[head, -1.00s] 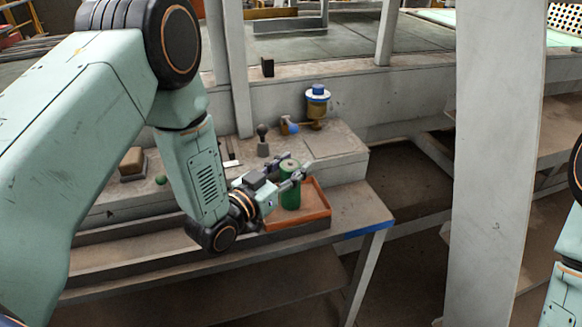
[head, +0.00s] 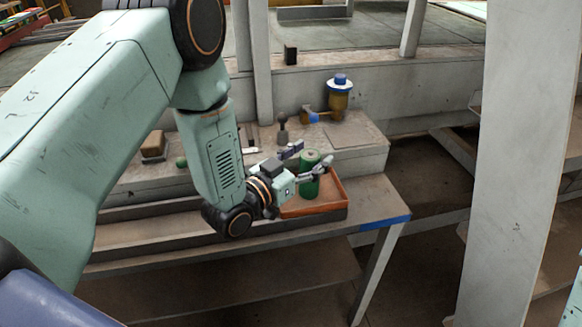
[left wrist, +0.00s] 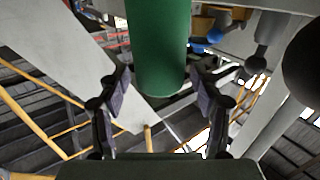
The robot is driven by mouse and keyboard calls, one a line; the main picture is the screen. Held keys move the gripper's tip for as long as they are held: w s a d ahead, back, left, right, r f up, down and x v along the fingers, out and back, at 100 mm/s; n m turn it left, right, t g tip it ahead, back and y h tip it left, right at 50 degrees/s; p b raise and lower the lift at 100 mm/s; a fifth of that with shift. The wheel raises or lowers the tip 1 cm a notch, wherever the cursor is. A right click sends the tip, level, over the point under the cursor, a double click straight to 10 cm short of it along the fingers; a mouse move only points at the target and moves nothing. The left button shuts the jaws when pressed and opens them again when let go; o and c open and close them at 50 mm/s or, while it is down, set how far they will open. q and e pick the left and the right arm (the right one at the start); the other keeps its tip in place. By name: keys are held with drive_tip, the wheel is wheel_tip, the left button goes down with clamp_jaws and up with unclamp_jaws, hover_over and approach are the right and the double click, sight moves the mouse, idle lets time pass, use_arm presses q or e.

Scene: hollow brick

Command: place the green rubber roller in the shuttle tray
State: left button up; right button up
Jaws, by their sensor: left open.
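The green rubber roller (head: 309,187) is a dark green cylinder with a pale top. It stands upright at the left part of the shuttle tray (head: 328,208), a shallow orange-brown tray on the bench. My left gripper (head: 311,161) is open at the roller, with one finger to each side near its top. In the left wrist view the roller (left wrist: 160,50) hangs into the picture from the top, between the two spread fingers (left wrist: 161,98), with a gap on both sides. Whether the roller's base rests on the tray floor is partly hidden by the gripper. My right gripper is out of view.
Behind the tray on the raised ledge are a blue-capped amber jar (head: 340,93), a dark knobbed piece (head: 283,130) and a brown block (head: 154,146). A green ball (head: 181,162) lies at the left. A white post (head: 525,150) rises at the right.

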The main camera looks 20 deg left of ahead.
use_arm(q)
drive_tip(key=v, duration=1.1)
drive_tip(key=shift+s+a+p, duration=0.15)
drive_tip(key=shift+p, duration=0.2)
